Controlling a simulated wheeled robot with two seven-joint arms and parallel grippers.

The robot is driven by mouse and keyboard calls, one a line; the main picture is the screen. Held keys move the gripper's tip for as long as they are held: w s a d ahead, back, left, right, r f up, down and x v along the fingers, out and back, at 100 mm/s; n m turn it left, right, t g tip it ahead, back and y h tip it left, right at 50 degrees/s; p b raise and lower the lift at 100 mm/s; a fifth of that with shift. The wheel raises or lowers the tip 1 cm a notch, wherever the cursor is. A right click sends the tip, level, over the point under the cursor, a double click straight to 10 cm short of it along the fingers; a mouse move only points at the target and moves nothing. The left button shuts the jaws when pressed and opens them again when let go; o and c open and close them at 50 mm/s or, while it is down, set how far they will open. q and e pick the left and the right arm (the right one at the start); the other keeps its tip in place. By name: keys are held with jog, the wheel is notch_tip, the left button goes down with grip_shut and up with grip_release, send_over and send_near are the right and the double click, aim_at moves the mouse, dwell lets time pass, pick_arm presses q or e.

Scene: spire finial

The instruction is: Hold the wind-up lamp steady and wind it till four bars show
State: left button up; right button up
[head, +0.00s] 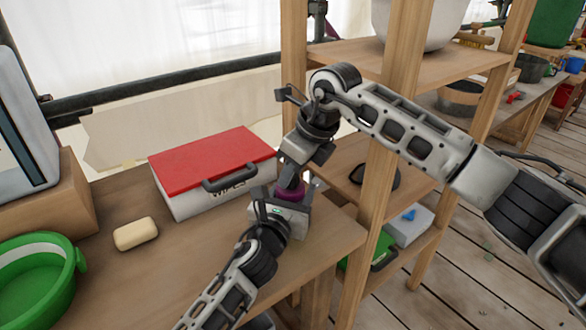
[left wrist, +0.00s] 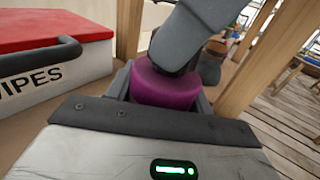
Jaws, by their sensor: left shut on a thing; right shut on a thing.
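The wind-up lamp shows as a short purple body (head: 291,193) near the right end of the wooden bench; it also shows in the left wrist view (left wrist: 165,90). My left gripper (head: 284,206) is shut on the lamp low down, its fingers on both sides of the purple body. My right gripper (head: 296,178) comes down from above and is shut on the top of the lamp; it also shows in the left wrist view (left wrist: 180,52). It hides the lamp's top and whatever it grips there. A green light shows on grey housing in front of the lamp. I cannot make out charge bars on the lamp.
A white wipes box with a red lid (head: 212,160) stands just behind and left of the lamp. A cream block (head: 135,234) and a green tub (head: 35,275) are further left. A wooden shelf post (head: 372,190) rises close to my right arm.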

jog(key=m+t+h, duration=0.1)
jog(key=m, duration=0.3)
jog(key=shift+s+a, duration=0.1)
jog(key=m+t+h, duration=0.1)
jog(key=m, duration=0.3)
jog(key=shift+a, duration=0.1)
jog(key=m+h, duration=0.1)
jog(key=m, duration=0.2)
jog(key=shift+a+m+h, duration=0.15)
jog(key=shift+m+h, duration=0.15)
jog(key=shift+h, duration=0.1)
jog(key=m+h, duration=0.1)
jog(key=m, duration=0.3)
jog(key=shift+m+h, duration=0.3)
jog(key=o, duration=1)
jog(key=shift+r, duration=0.1)
jog(key=v, duration=1.2)
jog(key=shift+a, duration=0.1)
